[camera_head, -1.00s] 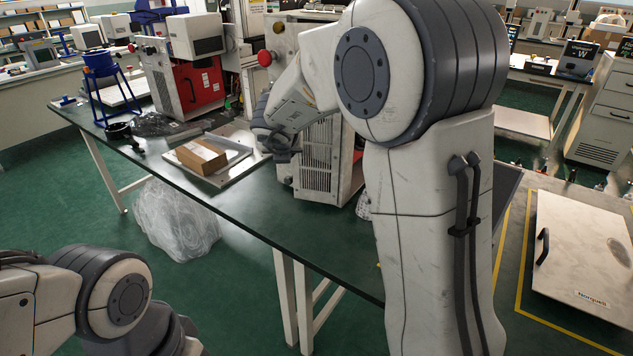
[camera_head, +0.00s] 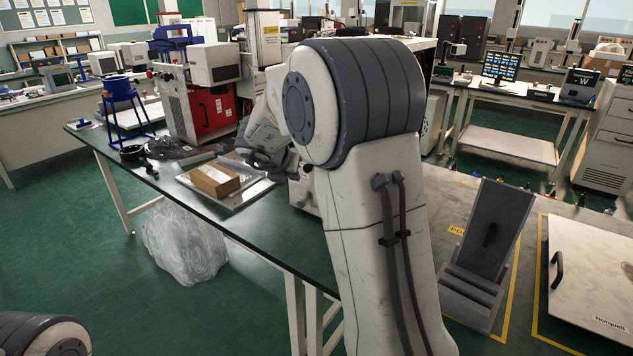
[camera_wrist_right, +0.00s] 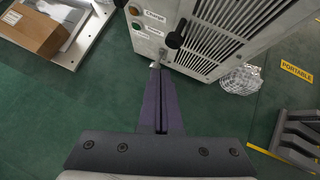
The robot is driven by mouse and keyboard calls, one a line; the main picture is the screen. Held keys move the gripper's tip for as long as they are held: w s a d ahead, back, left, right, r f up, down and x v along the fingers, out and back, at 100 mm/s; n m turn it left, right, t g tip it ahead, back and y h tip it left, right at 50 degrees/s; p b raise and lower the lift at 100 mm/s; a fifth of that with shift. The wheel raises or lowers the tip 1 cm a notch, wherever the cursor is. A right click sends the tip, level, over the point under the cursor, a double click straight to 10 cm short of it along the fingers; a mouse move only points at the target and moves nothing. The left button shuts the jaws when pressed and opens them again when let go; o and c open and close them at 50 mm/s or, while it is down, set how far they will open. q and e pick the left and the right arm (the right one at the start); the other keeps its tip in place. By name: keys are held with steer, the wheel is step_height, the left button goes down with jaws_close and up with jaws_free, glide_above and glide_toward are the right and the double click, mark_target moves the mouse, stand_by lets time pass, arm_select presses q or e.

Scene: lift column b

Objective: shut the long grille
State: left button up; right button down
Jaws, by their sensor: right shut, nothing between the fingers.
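The long grille (camera_wrist_right: 225,30) shows at the top of the right wrist view. I cannot tell whether the panel is flush with the housing. My right gripper (camera_wrist_right: 157,68) is shut and empty, its tips near the panel's lower left corner; I cannot tell if they touch. In the head view my right arm hides most of this machine and the grille. My left gripper is out of view.
A cardboard box (camera_head: 214,181) lies on a shallow tray (camera_head: 250,191) on the green-topped bench, left of the machine. A clear crumpled or wire item (camera_wrist_right: 242,78) lies right of the grille. A grey stand (camera_head: 492,235) is on the floor at right.

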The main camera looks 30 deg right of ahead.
steer(key=w+a+p+v, duration=0.2)
steer(key=v, duration=0.8)
steer(key=a+f+n+t+y, duration=0.2)
steer(key=a+f+n+y, duration=0.15)
steer(key=n, duration=1.05)
steer(key=a+f+n+t+y, duration=0.2)
steer(key=a+f+n, duration=0.15)
steer(key=n, duration=0.95)
steer(key=s+a+f+n+g+y, duration=0.1)
steer(key=s+f+n+g, duration=0.4)
steer(key=s+n, duration=0.4)
steer(key=s+a+f+n+g+y, duration=0.1)
steer(key=s+f+n+g, duration=0.1)
steer(key=s+f+n, duration=0.65)
steer(key=s+a+r+n+g+p, duration=0.1)
steer(key=s+a+r+n+p, duration=0.3)
steer(key=s+a+r, duration=0.3)
steer(key=s+a+r+n+g+p, duration=0.2)
steer(key=s+a+r+n+p, duration=0.3)
steer(key=r, duration=0.6)
steer(key=s+a+p, duration=0.1)
steer(key=s+p, duration=0.1)
steer(key=s, duration=0.1)
steer(key=shift+a+r, duration=0.25)
steer(key=shift+a, duration=0.15)
